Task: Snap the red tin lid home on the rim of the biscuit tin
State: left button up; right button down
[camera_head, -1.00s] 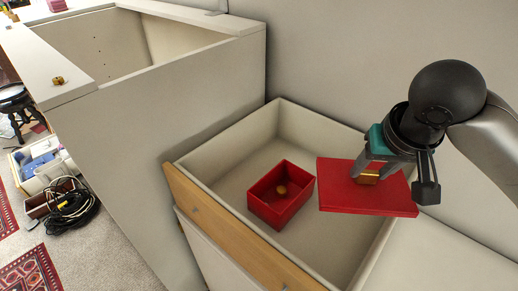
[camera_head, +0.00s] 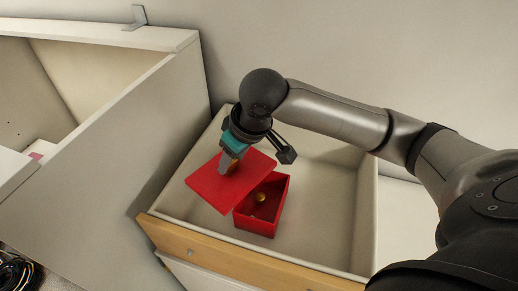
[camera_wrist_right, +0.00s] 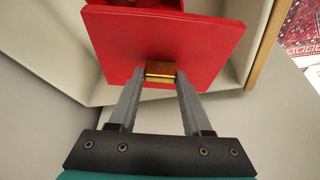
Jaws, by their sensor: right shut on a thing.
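The red tin lid (camera_head: 218,188) is a flat red plate with a small gold knob (camera_wrist_right: 160,71) on its top. My right gripper (camera_head: 232,164) is shut on this knob; the lid also shows in the right wrist view (camera_wrist_right: 165,38). The red biscuit tin (camera_head: 257,226) is an open box standing in the drawer, with a small gold thing (camera_head: 260,197) inside. The lid hangs tilted, above and to the left of the tin, and overlaps its left side in the head view. It is turned relative to the tin. My left gripper is not in view.
The pale open drawer (camera_head: 335,225) with a wooden front (camera_head: 235,262) surrounds the tin; its right part is bare. A tall pale cabinet (camera_head: 120,150) stands to the left, and a wall is behind. Dark cable (camera_head: 15,272) lies at bottom left.

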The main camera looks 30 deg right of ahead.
aim_at(265, 166)
jog(key=d+n+p, duration=0.1)
jog(key=d, duration=0.1)
jog(key=s+d+f+n+p, duration=0.1)
jog(key=d+p, duration=0.1)
jog(key=s+d+f+n+y+p, duration=0.1)
jog(key=shift+d+f+n+g+p, duration=0.25)
jog(key=shift+d+n+g+p, duration=0.05)
jog(key=shift+d, duration=0.1)
jog(key=shift+s+d+f+n+y+p, duration=0.15)
jog(key=shift+d+f+n+y+p, duration=0.2)
jog(key=shift+d, duration=0.3)
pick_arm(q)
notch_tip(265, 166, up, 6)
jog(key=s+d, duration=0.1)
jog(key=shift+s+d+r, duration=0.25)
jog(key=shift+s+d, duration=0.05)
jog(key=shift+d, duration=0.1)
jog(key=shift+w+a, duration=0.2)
pick_arm(e)
jog(key=shift+p, duration=0.65)
notch_tip(265, 166, down, 3)
jog(key=shift+r+b, duration=0.1)
jog(key=shift+b, duration=0.75)
jog(key=shift+f+b, duration=0.35)
jog(key=shift+f, duration=0.75)
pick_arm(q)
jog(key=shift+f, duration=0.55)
